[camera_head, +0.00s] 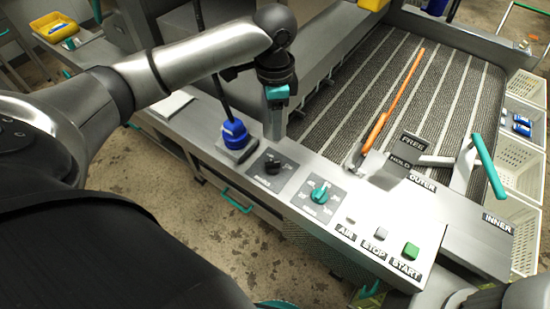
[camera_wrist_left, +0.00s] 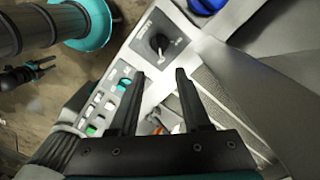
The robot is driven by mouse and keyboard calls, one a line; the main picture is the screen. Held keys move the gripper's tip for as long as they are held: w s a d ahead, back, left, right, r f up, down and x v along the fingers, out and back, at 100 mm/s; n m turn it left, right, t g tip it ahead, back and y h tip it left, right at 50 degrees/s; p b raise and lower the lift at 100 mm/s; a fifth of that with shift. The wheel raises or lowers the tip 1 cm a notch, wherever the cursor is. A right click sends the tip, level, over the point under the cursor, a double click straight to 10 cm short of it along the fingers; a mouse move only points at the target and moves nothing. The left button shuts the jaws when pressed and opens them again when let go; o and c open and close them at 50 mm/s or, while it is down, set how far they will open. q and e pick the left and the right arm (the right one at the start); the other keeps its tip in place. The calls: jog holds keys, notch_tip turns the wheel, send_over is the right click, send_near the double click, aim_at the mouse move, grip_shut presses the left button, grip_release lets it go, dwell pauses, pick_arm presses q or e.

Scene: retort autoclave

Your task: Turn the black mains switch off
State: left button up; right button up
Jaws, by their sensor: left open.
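The black mains switch (camera_head: 272,165) is a round black knob on a dark square plate, on the metal console. It also shows in the left wrist view (camera_wrist_left: 160,42), beyond my fingertips. My left gripper (camera_head: 274,136) hangs fingers down over the console, just behind the switch in the head view and apart from it. In the left wrist view its two dark fingers (camera_wrist_left: 158,75) are spread with nothing between them. My right gripper is not in view.
A blue knob (camera_head: 235,132) with a black lever stands left of the switch. A teal knob (camera_head: 320,194) sits to its right, then the white AIR, grey STOP and green START (camera_head: 411,250) buttons. An orange bar (camera_head: 397,92) lies behind over the striped bed.

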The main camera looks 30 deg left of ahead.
aim_at(275, 163)
pick_arm(q)
notch_tip(275, 163, down, 14)
jog(key=b, duration=0.3)
grip_shut()
dwell(0.4)
